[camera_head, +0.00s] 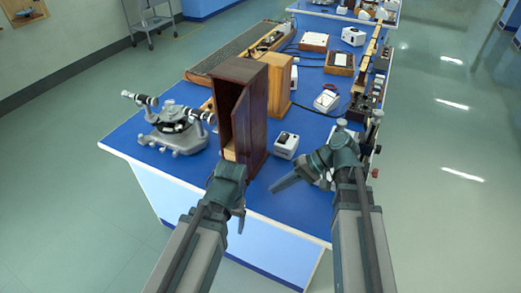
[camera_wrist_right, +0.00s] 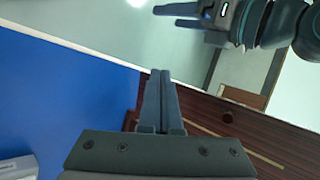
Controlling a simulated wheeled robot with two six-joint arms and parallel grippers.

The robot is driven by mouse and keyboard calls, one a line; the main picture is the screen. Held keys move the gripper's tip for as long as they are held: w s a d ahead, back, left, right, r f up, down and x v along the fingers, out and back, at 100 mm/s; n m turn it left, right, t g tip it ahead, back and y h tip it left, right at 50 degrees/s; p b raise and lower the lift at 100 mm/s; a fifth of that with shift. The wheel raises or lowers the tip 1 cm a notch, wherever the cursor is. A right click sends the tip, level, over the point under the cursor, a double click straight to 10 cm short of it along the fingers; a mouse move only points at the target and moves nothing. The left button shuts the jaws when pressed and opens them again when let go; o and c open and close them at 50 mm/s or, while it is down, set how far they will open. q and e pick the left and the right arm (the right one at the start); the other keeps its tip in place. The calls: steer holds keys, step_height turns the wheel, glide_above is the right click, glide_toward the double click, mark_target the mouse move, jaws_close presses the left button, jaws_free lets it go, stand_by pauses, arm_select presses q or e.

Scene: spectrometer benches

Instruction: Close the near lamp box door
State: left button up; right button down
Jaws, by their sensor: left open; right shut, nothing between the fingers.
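The near lamp box (camera_head: 257,125) is a tall dark red-brown wooden box at the front of the blue bench. Its open side faces left and forward, showing a dark interior with a pale piece low inside. In the right wrist view, a dark brown wooden panel (camera_wrist_right: 205,112) with a round knob lies beside my fingers. My right gripper (camera_head: 275,187) is shut and empty, right of the box's front edge; its fingers show in the wrist view (camera_wrist_right: 160,75). My left gripper (camera_head: 238,212) is open, in front of the box.
A metal spectrometer (camera_head: 180,128) stands left of the box. A lighter wooden box (camera_head: 280,85) is behind it, and a small white device (camera_head: 286,145) is to its right. The blue bench top (camera_head: 283,208) is clear near the front right.

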steer(key=w+d+r+m+t+y, duration=0.1)
steer(key=w+d+r+t+y, duration=0.35)
steer(key=d+r, duration=0.55)
arm_select(q)
steer(key=shift+f+b, duration=0.85)
steer(key=shift+b, duration=0.2)
arm_select(e)
steer(key=s+r+x, duration=0.1)
steer(key=x, duration=1.3)
steer(key=shift+s+a+r+g+y, duration=0.15)
steer(key=shift+s+a+g+y, duration=0.25)
steer(key=shift+a, duration=0.3)
steer(key=shift+w, duration=0.1)
